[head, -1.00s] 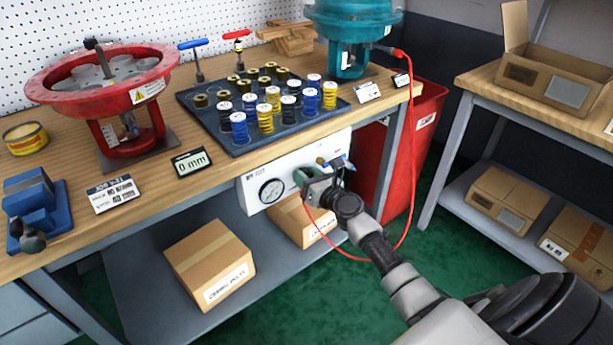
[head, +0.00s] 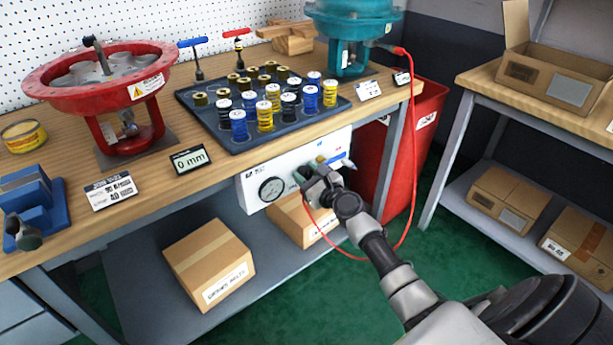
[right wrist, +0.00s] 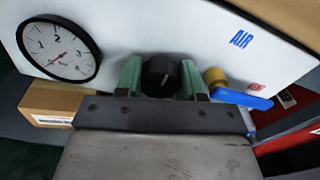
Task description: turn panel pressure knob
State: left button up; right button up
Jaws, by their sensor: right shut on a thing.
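The white air panel (head: 248,196) hangs under the front edge of the workbench. The black pressure knob (right wrist: 160,76) is on this panel, with a pale mark on its face. My right gripper (right wrist: 162,80) has its green fingers on both sides of the knob and is shut on it. In the head view the right gripper (head: 308,178) hides most of the knob. A round gauge (right wrist: 58,48) sits left of the knob, its needle toward the lower left. It also shows in the head view (head: 272,189). My left gripper is not in view.
A blue-handled valve with a brass body (right wrist: 241,98) sits close right of the knob. A red hose (head: 413,130) loops down behind my right arm. A red bin (head: 427,120) stands to the right. Cardboard boxes (head: 209,264) sit on the shelf below.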

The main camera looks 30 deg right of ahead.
jog(key=shift+f+n, duration=0.1)
jog(key=shift+n, duration=0.9)
jog(key=n+b, duration=0.2)
jog(key=n, duration=0.4)
jog(key=n+b, duration=0.1)
jog(key=n, duration=0.3)
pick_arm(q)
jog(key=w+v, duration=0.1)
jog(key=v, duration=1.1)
pick_arm(e)
jog(key=n, duration=0.3)
jog(key=shift+n, duration=0.3)
jog(key=n, duration=0.2)
jog(key=shift+n, duration=1.3)
jog(key=n+p, duration=0.2)
jog(key=n, duration=0.5)
jog(key=shift+p, duration=0.4)
jog(key=n+p, duration=0.2)
jog(key=n, duration=0.4)
jog(key=shift+p, duration=0.3)
pick_arm(q)
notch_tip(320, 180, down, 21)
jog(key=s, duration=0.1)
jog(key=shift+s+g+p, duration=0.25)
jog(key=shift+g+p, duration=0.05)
jog(key=shift+p, duration=0.1)
pick_arm(e)
jog(key=shift+n, duration=1.4)
